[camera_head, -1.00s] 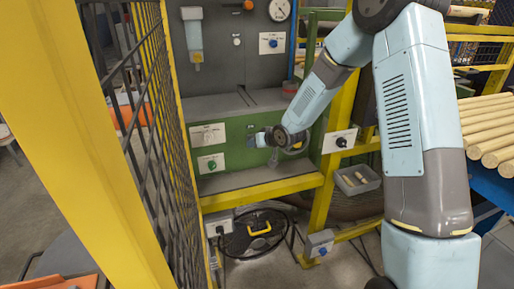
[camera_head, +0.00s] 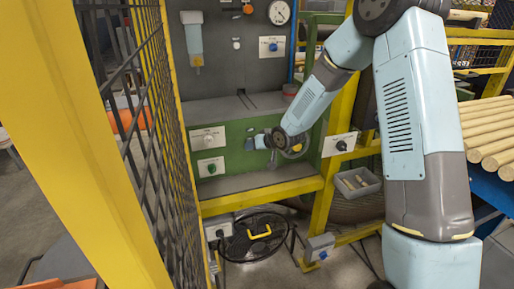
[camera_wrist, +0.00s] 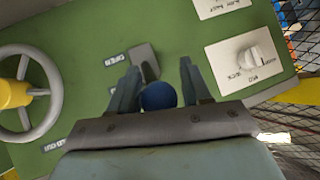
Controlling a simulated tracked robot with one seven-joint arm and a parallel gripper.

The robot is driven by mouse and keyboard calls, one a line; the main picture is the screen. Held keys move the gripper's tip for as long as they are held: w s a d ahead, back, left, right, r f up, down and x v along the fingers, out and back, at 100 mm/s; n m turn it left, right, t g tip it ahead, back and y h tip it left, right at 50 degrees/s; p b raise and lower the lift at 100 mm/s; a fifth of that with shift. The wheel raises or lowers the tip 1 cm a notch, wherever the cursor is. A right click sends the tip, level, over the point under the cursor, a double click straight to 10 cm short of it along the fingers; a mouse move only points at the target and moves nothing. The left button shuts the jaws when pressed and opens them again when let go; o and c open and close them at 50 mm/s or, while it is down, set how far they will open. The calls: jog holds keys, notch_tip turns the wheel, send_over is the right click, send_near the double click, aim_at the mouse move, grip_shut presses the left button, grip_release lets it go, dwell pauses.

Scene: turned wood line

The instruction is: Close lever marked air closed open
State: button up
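The lever shows in the wrist view as a blue ball knob (camera_wrist: 158,96) with a grey plate (camera_wrist: 144,60) beyond it on a green panel. An OPEN label (camera_wrist: 116,58) is beside the plate; another label is partly hidden by a finger. My gripper (camera_wrist: 160,65) has its two fingers apart, one on each side of the knob. The knob sits close to the left finger; I cannot tell if they touch. In the head view my gripper (camera_head: 258,142) is at the green panel (camera_head: 232,132), and the lever is hard to make out.
A grey handwheel (camera_wrist: 52,98) with a yellow hub is left of my gripper in the wrist view. A white plate with a rotary knob (camera_wrist: 248,62) is to the right. A yellow frame and mesh guard (camera_head: 170,130) stand left in the head view.

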jog(key=shift+o, duration=1.4)
jog(key=shift+a, duration=0.15)
jog(key=shift+s+d, duration=0.15)
jog(key=shift+d, duration=0.05)
jog(key=v, duration=1.3)
jog(key=shift+s+r, duration=0.1)
jog(key=shift+s, duration=0.1)
